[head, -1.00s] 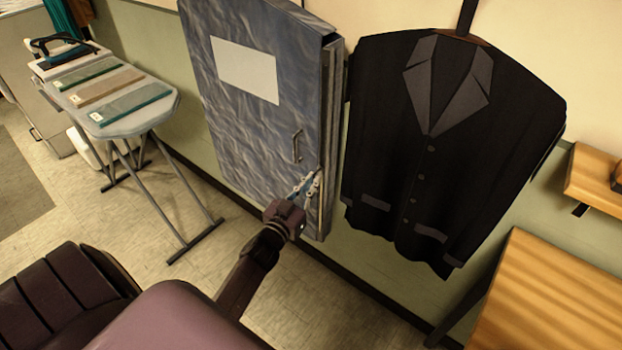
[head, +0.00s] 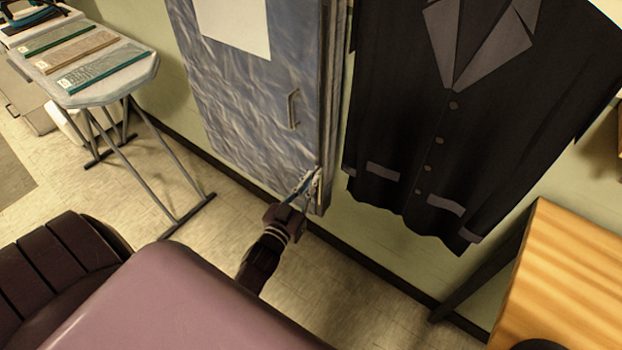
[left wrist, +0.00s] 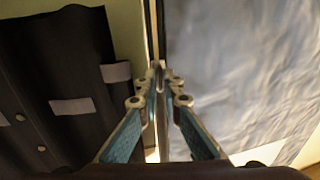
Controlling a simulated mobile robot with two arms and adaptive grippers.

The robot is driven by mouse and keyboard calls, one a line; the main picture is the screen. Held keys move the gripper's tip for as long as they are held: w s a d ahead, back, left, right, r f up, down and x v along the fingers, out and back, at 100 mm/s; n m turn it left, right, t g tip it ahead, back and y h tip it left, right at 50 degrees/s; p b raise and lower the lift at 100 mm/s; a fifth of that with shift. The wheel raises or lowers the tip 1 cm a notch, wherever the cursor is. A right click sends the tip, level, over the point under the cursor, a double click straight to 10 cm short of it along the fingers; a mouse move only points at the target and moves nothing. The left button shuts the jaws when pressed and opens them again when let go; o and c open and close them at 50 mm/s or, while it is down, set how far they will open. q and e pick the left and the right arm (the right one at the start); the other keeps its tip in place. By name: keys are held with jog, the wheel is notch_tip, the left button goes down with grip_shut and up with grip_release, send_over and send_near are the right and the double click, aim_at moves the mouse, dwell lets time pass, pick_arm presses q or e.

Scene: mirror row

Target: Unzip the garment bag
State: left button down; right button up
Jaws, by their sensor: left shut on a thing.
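The garment bag (head: 240,100) is a tall grey-blue crinkled panel against the wall in the head view, with a white label and a grey handle (head: 292,110) on its front. It fills the right of the left wrist view (left wrist: 235,70). My left gripper (head: 312,179) is at the bag's right edge near its bottom corner, below the handle. Its fingertips (left wrist: 158,74) are closed on a small part on the bag's edge, seemingly the zip pull, mostly hidden between them. A narrow light strip runs up the edge from there. My right gripper is not in view.
A dark jacket (head: 440,130) hangs close to the bag's right. A wooden table (head: 560,280) is at lower right. Bare floor (head: 160,215) lies between the board and the bag.

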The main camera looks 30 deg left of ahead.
pick_arm(q)
jog(key=c, duration=2.1)
grip_release()
jog(key=s+d, duration=0.1)
jog(key=s, duration=1.1)
jog(key=shift+d, duration=0.2)
